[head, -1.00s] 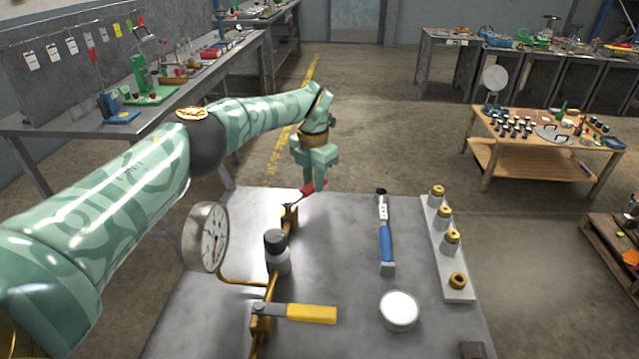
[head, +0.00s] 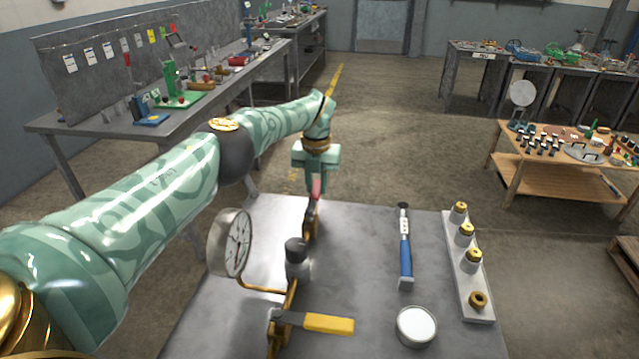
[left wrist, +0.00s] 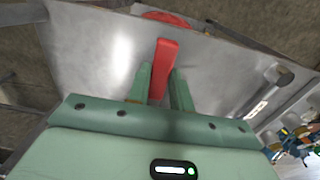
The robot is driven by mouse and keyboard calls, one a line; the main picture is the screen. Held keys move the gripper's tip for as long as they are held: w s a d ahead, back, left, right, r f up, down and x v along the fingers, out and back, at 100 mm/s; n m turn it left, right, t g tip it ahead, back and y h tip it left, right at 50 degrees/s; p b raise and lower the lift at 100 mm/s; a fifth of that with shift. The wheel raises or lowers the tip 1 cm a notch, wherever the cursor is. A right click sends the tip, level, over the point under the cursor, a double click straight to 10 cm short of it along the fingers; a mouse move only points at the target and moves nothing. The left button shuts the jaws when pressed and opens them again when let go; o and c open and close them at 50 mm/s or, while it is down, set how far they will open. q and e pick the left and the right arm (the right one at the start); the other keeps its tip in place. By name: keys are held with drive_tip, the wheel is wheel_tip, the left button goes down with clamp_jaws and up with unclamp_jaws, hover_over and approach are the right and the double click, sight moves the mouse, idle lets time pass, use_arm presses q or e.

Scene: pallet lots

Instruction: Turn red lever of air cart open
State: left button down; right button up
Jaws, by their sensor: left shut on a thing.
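The red lever (head: 316,190) sits at the far end of the brass pipe line on the grey cart top (head: 345,290). My left gripper (head: 316,180) reaches over the cart's far edge and is shut on the red lever. In the left wrist view the red lever (left wrist: 164,68) stands between the two green fingers (left wrist: 160,85), its free end pointing away from the palm. In the head view the lever now lies roughly in line with the pipe, though the gripper partly hides it. My right gripper is not in view.
A yellow-handled valve (head: 328,323) is at the pipe's near end. A pressure gauge (head: 232,243) stands left of the pipe. A blue-handled wrench (head: 405,250), a round white-topped tin (head: 416,326) and a rail of brass fittings (head: 468,270) lie on the right.

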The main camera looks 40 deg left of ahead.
use_arm(q)
drive_tip(key=shift+a, duration=0.1)
idle(0.3)
drive_tip(key=c, duration=1.2)
unclamp_jaws()
drive_tip(key=shift+c, duration=0.2)
wheel_tip(320, 180, up, 8)
drive_tip(key=shift+r+p, duration=0.25)
drive_tip(key=shift+p, duration=0.65)
wheel_tip(320, 180, up, 6)
drive_tip(key=r, duration=0.1)
hover_over(316, 188)
drive_tip(key=shift+r+b, duration=0.3)
drive_tip(key=shift+r, duration=0.15)
